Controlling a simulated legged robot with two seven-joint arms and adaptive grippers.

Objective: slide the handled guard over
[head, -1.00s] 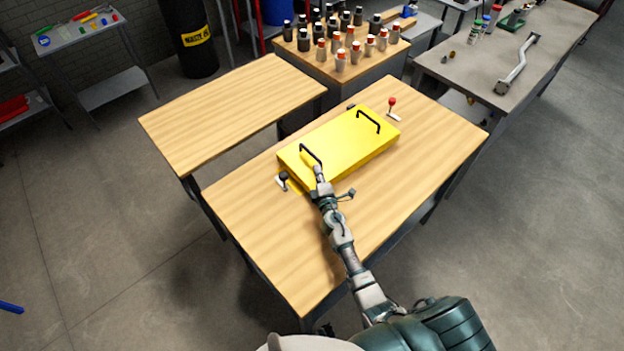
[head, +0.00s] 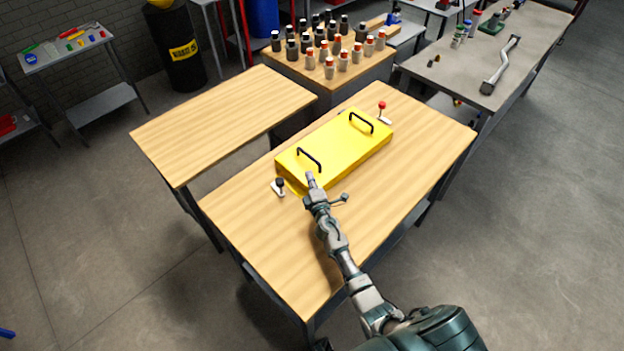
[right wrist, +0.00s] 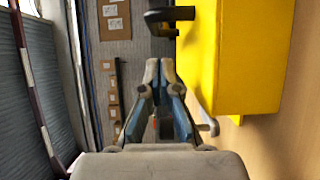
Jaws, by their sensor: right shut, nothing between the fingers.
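The yellow guard (head: 335,152) lies flat on the wooden table, with two black handles on top. Its near handle (head: 309,159) is at the left end and its far handle (head: 362,122) at the right end. My right gripper (head: 310,176) is shut and empty, just in front of the guard's near end and short of the near handle. In the right wrist view the closed fingertips (right wrist: 159,66) are below the black handle (right wrist: 165,20), apart from it, with the yellow guard (right wrist: 245,55) to their right. My left gripper is out of view.
A black-knobbed lever (head: 279,186) stands by the guard's near left corner, and a red-knobbed lever (head: 382,110) by its far end. A bare wooden table (head: 220,120) stands to the left across a gap. Several bottles (head: 330,45) crowd a table behind.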

